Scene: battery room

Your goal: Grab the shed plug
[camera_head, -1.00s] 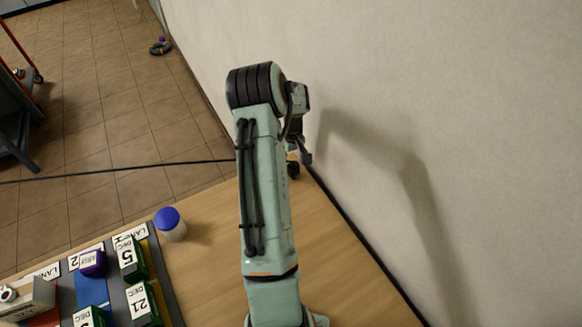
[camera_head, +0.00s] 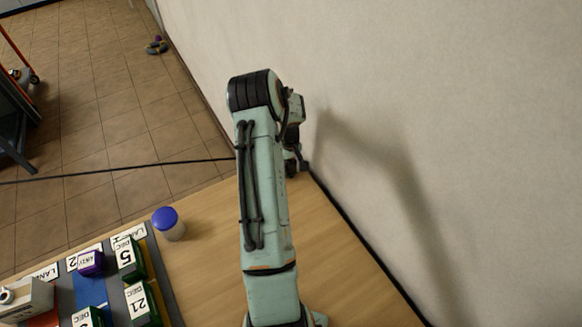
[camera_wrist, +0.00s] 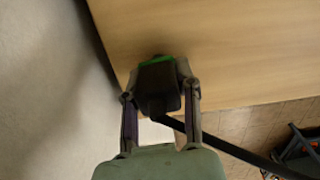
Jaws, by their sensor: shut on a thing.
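The shed plug (camera_wrist: 158,88) is a black block with a green edge and a black cable running from it. In the wrist view it sits between the two fingers of my gripper (camera_wrist: 160,92), which is shut on it, close to the tabletop edge. In the head view my gripper (camera_head: 296,165) is at the far end of the table beside the wall, partly hidden behind my arm. The plug itself is hard to make out there.
The black cable (camera_head: 120,172) stretches left from the table's far edge. A blue-lidded jar (camera_head: 168,224) stands on the wooden table (camera_head: 210,265). Labelled blocks (camera_head: 140,300) fill a lane board at lower left. The wall (camera_head: 440,120) is close on the right.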

